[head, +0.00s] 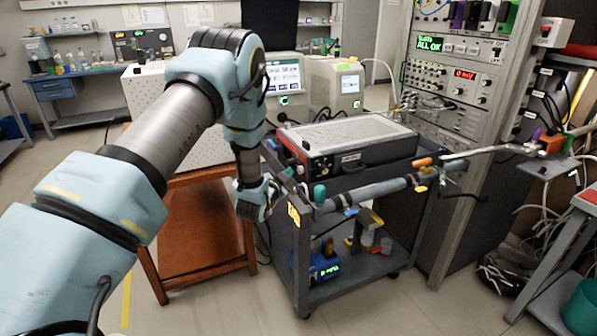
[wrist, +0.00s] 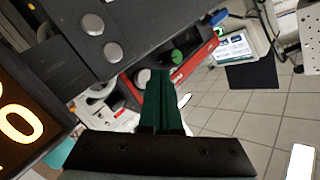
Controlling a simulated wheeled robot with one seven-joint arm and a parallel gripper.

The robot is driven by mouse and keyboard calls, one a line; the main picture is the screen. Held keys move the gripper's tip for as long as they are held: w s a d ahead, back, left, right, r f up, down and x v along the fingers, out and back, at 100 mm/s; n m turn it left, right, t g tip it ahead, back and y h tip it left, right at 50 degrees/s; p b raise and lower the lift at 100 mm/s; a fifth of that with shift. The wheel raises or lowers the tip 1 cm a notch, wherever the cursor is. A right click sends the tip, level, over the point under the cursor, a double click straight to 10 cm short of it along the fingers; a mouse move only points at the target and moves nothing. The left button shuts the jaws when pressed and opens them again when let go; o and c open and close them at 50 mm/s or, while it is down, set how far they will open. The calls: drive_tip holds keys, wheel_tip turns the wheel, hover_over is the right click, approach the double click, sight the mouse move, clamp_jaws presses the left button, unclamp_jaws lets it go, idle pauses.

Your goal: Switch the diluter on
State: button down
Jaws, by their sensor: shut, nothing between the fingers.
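My gripper (head: 262,200) hangs at the front left corner of a dark cart (head: 303,262) in the head view. In the wrist view its green fingers (wrist: 160,76) are together and empty. No readable label names the diluter, so I cannot tell which device it is. A box with a pale perforated top (head: 345,132) and dark front with a red stripe lies on the cart's top. A small blue device with a green display (head: 325,270) sits on the lower shelf. Two pale units with screens, one left (head: 285,76) and one right (head: 350,84), stand behind the cart.
A brown wooden table (head: 205,225) with a perforated white box stands left of the cart. A tall instrument rack (head: 455,75) stands right, with cables. Floor in front is clear.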

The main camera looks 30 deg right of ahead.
drive_tip(key=shift+d, duration=0.1)
drive_tip(key=shift+d+b, duration=0.3)
drive_tip(key=shift+b, duration=0.1)
drive_tip(key=shift+s+d+b, duration=0.3)
drive_tip(key=shift+d+b, duration=0.15)
drive_tip(key=shift+d, duration=0.5)
idle(0.9)
drive_tip(key=shift+a+f, duration=0.1)
drive_tip(key=shift+f, duration=0.05)
drive_tip(key=a, duration=0.2)
drive_tip(key=shift+w+a+f, duration=0.1)
drive_tip(key=shift+w+a, duration=0.15)
drive_tip(key=shift+a, duration=0.05)
idle(0.5)
drive_tip(key=shift+w+a+b, duration=0.2)
drive_tip(key=shift+a+b, duration=0.05)
drive_tip(key=shift+a, duration=0.95)
drive_tip(key=shift+w+a+b, duration=0.15)
drive_tip(key=shift+a+b, duration=0.1)
drive_tip(key=shift+a, duration=0.95)
